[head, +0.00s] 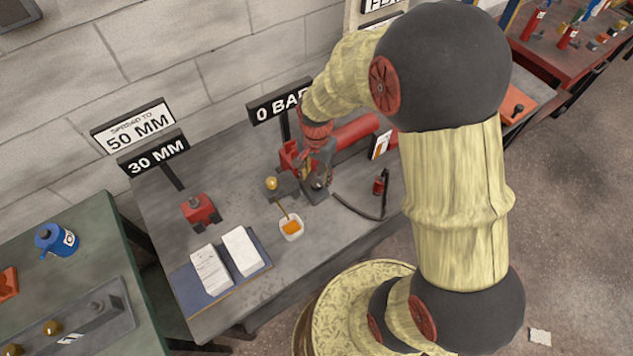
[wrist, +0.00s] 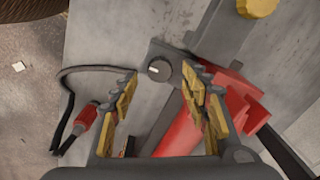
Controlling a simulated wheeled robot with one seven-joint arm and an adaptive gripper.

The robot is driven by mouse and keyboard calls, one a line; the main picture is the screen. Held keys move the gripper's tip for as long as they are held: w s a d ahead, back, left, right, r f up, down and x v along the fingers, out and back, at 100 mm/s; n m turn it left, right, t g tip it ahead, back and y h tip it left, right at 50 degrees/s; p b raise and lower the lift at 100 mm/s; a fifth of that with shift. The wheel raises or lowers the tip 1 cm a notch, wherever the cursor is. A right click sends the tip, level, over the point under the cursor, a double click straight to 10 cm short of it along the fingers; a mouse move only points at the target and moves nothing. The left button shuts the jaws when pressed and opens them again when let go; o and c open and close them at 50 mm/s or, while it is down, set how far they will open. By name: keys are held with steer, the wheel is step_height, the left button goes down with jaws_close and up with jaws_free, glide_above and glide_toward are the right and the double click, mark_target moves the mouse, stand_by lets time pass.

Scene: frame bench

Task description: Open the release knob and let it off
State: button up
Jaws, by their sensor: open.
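The release knob (wrist: 159,69) is a dark round knob with a pale mark on its top, set on a grey block, in the wrist view. A dark knob on a grey block, apparently the same one (head: 318,184), shows small in the head view. My gripper (wrist: 160,76) is open, with its yellow-padded fingers apart on the left and right of the knob in the picture. Nothing is held, and I cannot tell how far above the knob the fingertips are. In the head view my gripper (head: 309,170) is over the bench beside the block, partly hidden by my wrist.
A red cylinder (head: 356,132) lies behind the block, and a black hose (head: 360,208) curves to the right. A yellow ball-topped knob (head: 271,183), a white dish (head: 291,228) and an open book (head: 241,251) are nearby. A "0 BAR" sign (head: 280,103) stands behind.

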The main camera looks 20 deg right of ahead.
mark_target(317, 183)
steer(key=shift+f+b, duration=0.45)
steer(key=shift+f, duration=1.3)
steer(key=shift+c, duration=0.4)
steer(key=c, duration=1.1)
